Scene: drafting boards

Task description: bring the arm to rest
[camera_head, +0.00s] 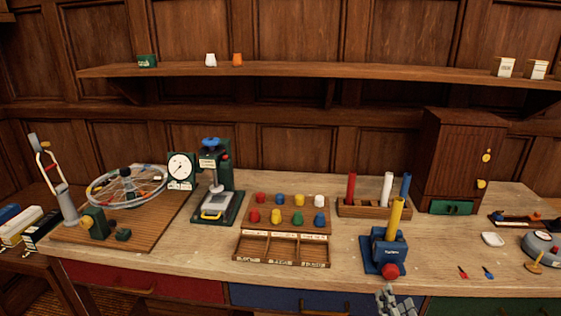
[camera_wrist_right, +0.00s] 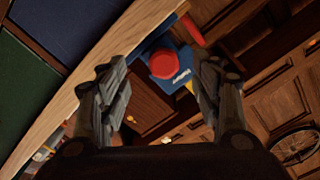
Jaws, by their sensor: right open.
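My right gripper (camera_head: 399,304) shows at the bottom edge of the head view, in front of the workbench (camera_head: 190,262). In the right wrist view my right gripper (camera_wrist_right: 163,78) has its two grey fingers wide apart, with nothing held between them. Beyond the fingers there is a blue device (camera_head: 390,248) with a red knob (camera_head: 390,271) and a yellow cylinder standing in its top. The red knob (camera_wrist_right: 163,64) lies between the fingertips in the wrist picture, apart from them. My left gripper is not in view.
A block with colored pegs (camera_head: 286,226) and a press (camera_head: 217,190) stand left of the blue device. A rack with colored tubes (camera_head: 373,212) and a wooden cabinet (camera_head: 459,150) stand behind it. A white dish (camera_head: 492,239) lies right. Drawers line the bench front.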

